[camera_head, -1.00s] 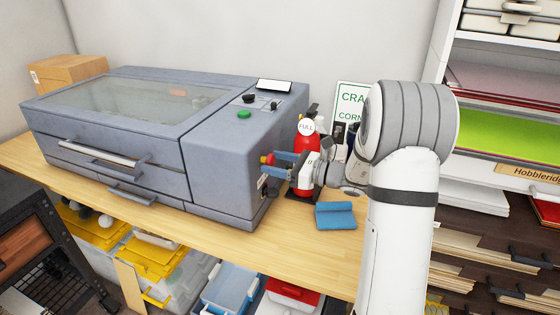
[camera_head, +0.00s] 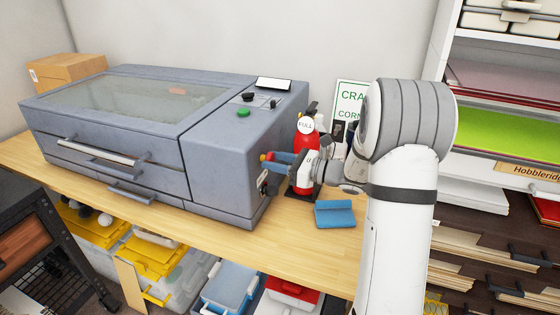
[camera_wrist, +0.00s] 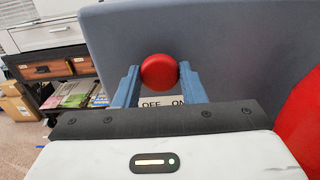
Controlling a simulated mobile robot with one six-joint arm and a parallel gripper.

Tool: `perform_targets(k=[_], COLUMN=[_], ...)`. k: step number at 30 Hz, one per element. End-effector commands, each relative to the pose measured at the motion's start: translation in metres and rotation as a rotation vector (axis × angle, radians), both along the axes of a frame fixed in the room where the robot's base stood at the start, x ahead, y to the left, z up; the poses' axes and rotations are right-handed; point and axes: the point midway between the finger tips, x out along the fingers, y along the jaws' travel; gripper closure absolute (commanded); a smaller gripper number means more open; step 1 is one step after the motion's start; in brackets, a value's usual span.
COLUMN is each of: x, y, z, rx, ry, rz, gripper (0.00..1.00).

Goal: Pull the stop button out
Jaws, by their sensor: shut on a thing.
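The stop button (camera_wrist: 160,71) is a round red knob on the right end wall of the grey machine (camera_head: 216,150). In the head view a small red and yellow part of the button (camera_head: 268,157) shows beside that wall. My gripper (camera_head: 275,161) reaches in from the right. In the wrist view its two blue fingers (camera_wrist: 160,82) stand on either side of the red knob and are shut on it. The button's stem and base are hidden in the wrist view, so how far out it sits cannot be told.
An OFF/ON label (camera_wrist: 162,101) is just past the fingers. A red extinguisher (camera_head: 304,127) stands close behind my gripper. A folded blue cloth (camera_head: 335,214) lies on the wooden bench (camera_head: 290,238) in front. A sign (camera_head: 350,94) stands behind, and shelves are at the right.

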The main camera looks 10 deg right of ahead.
Motion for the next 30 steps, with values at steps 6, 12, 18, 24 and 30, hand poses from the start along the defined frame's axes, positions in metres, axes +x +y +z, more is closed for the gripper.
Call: perform_targets(k=[6,12,18,24,30], x=[-0.005,-0.008,-0.008,-0.007,-0.008], y=[-0.006,-0.009,-0.009,-0.009,-0.010], z=[-0.002,-0.002,-0.002,-0.001,-0.001], rx=[0.000,0.000,0.000,0.000,0.000], ry=[0.002,0.004,0.004,0.002,0.001], rz=[0.002,0.005,0.005,0.004,0.003], gripper=[1.00,1.00,0.53,0.41,0.41])
